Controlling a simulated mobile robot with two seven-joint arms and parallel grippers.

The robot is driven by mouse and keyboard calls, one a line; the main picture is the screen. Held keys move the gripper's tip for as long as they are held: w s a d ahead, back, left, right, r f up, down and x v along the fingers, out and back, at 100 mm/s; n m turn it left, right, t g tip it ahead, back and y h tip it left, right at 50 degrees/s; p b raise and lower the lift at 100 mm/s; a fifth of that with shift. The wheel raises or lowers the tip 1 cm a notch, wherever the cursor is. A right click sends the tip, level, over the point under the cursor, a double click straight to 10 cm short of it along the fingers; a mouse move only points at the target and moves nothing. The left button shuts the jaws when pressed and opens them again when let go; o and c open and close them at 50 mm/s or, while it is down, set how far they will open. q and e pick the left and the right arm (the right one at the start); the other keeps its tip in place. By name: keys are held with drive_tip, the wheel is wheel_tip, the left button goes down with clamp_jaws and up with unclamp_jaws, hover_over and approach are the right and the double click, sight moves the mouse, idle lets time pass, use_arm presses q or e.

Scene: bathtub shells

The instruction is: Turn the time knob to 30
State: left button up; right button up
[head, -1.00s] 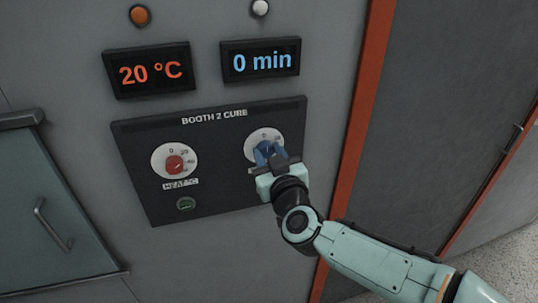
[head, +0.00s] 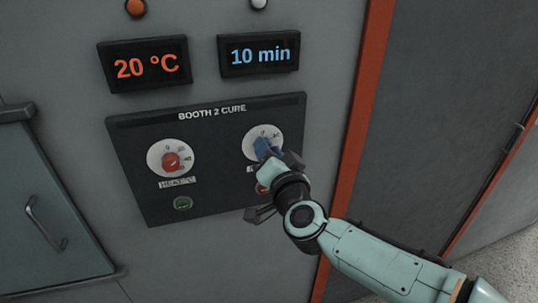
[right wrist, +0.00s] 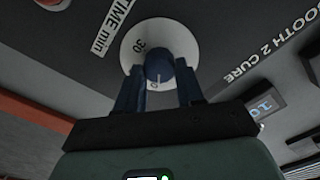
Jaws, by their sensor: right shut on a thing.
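The blue time knob (right wrist: 158,68) sits on a white dial (right wrist: 183,35) labelled "TIME min" in the right wrist view. My right gripper (right wrist: 159,82) is shut on it, one finger on each side. In the head view the right gripper (head: 267,152) covers much of the knob and part of its white dial (head: 252,140). The time display (head: 259,54) reads "10 min" in blue. My left gripper is not in view.
The red heat knob (head: 171,162) is on the same dark panel (head: 222,190), left of the time dial. The heat display (head: 145,66) reads "20 °C". A green button (head: 183,203) is below the heat knob. A reddish button (head: 262,188) is partly hidden by my gripper.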

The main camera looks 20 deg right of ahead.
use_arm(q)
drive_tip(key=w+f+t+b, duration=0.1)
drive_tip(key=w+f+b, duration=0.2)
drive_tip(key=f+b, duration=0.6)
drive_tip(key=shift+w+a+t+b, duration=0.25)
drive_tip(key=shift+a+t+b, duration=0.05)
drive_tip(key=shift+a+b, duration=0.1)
use_arm(e)
drive_tip(key=shift+a+f+m, duration=0.1)
drive_tip(key=shift+f+m, duration=0.1)
drive_tip(key=shift+m, duration=6.15)
drive_tip(key=shift+f+m, duration=0.15)
drive_tip(key=shift+m, duration=6.2)
drive_tip(key=o, duration=1)
drive_tip(key=shift+o, duration=0.2)
drive_tip(key=s, duration=1.3)
drive_tip(key=shift+s+d, duration=0.2)
drive_tip(key=shift+d, duration=0.05)
